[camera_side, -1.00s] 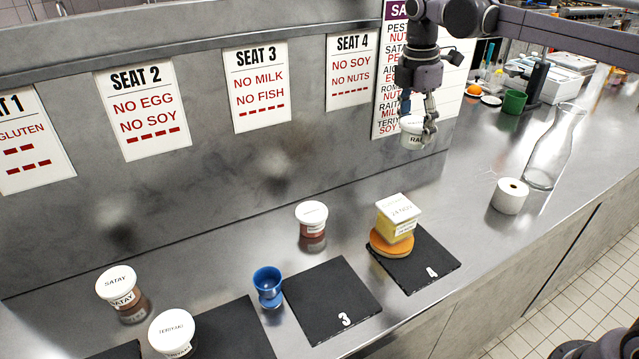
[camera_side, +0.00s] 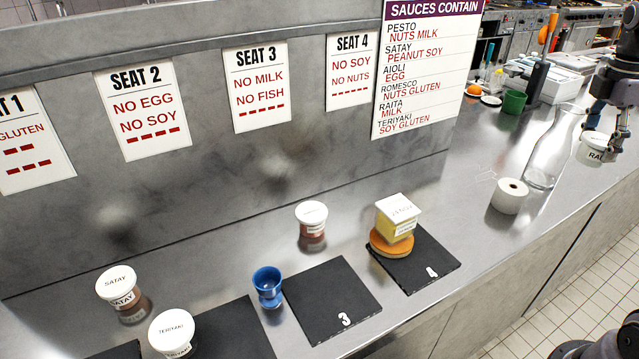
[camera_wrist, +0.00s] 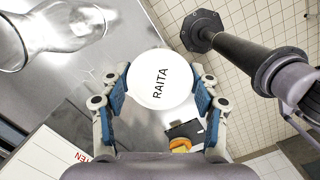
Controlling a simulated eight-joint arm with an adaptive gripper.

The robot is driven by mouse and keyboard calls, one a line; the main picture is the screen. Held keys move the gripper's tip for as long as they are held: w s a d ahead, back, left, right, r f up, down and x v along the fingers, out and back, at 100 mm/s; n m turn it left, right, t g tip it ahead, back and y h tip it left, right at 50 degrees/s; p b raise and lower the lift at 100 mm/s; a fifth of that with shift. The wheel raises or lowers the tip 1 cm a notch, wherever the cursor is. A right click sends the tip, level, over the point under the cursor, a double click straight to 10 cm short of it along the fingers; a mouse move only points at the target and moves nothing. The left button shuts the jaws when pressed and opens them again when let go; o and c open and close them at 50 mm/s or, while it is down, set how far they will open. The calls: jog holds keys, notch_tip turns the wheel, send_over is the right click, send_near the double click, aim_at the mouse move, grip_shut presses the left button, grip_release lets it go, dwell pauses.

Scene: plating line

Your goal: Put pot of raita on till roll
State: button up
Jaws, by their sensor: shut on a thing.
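The pot of raita (camera_side: 592,148) is white with a lid marked RAITA. It is held in the air at the right edge of the side view, right of the glass carafe. My gripper (camera_side: 608,150) is shut on it. In the wrist view the lid (camera_wrist: 160,80) sits between both fingers of my gripper (camera_wrist: 160,92). The till roll (camera_side: 509,196) is a white upright roll on the steel counter, left of and lower than the pot in the side view. Its top looks clear. I cannot make out the till roll in the wrist view.
A tall glass carafe (camera_side: 552,147) stands between the till roll and my gripper in the side view. Black mat 4 (camera_side: 428,272) holds an orange disc with a yellow pot on it. A blue cup (camera_side: 268,287) and other sauce pots stand further left. Bare counter surrounds the till roll.

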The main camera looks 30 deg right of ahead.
jog(key=w+a+f, duration=0.1)
jog(key=w+f, duration=0.1)
jog(key=w, duration=0.1)
jog(key=w+a+f, duration=0.2)
jog(key=w, duration=0.1)
jog(key=w+a+f, duration=0.2)
jog(key=w, duration=0.1)
jog(key=shift+w+a+f, duration=0.1)
jog(key=shift+w+f, duration=0.4)
jog(key=shift+f, duration=2)
jog(key=shift+f, duration=0.1)
jog(key=o, duration=1.2)
